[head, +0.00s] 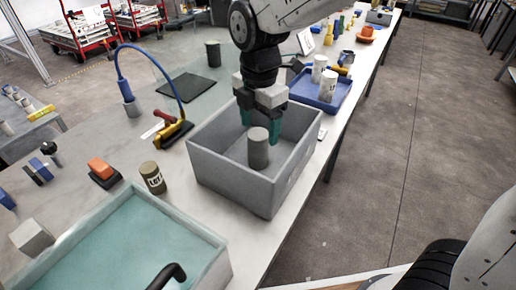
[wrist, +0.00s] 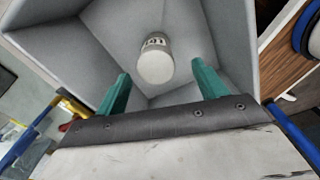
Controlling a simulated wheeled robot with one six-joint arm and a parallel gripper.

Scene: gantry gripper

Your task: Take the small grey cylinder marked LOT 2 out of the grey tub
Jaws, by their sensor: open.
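The grey tub (head: 215,172) stands on the long bench. A small grey cylinder (head: 258,150) stands upright inside it. In the wrist view the cylinder (wrist: 156,62) shows dark lettering on its side, too small to read surely. My gripper (head: 260,134) points down into the tub with its two teal fingers apart and nothing between them held. In the wrist view the cylinder appears beyond and between the fingertips of my gripper (wrist: 160,70). I cannot tell whether the fingertips reach down beside it. The tub's inner walls (wrist: 215,35) surround the cylinder.
A darker cylinder marked LOT (head: 152,178) stands outside the tub, to its left. A teal-lined tray (head: 215,262) is in front. A blue tray (head: 337,104) with white cylinders is behind. A yellow-and-black tool (head: 175,134) and a blue curved hose (head: 150,62) are to the left.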

